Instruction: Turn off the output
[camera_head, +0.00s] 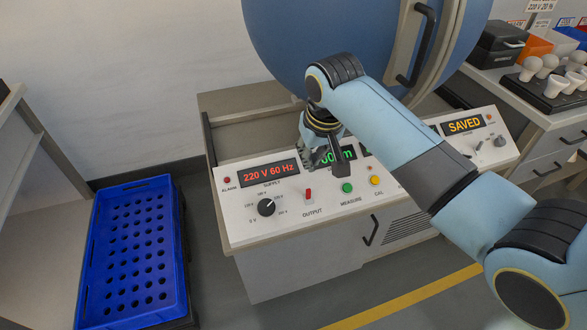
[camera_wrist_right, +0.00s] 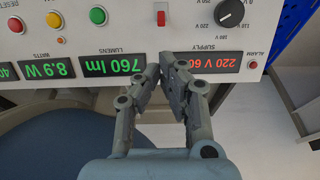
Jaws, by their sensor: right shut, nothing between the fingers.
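The red OUTPUT switch (camera_head: 308,194) is on the sloped white console panel, between the black supply knob (camera_head: 266,207) and the green MEASURE button (camera_head: 347,188). It also shows at the top of the right wrist view (camera_wrist_right: 161,17). I cannot tell its position. The supply display (camera_head: 268,171) reads 220 V 60 Hz in red. My right gripper (camera_head: 338,168) is shut and empty, over the panel behind the switch and partly covering the green lumens display. In the wrist view its fingertips (camera_wrist_right: 164,70) are between the supply and lumens displays, apart from the switch. My left gripper is not in view.
The yellow CAL button (camera_head: 376,180) is right of MEASURE. A display (camera_head: 464,125) reads SAVED. A large blue sphere (camera_head: 320,40) stands behind the console. A blue crate (camera_head: 180,260) is on the left, and a black tray of bulbs (camera_head: 548,98) on the right.

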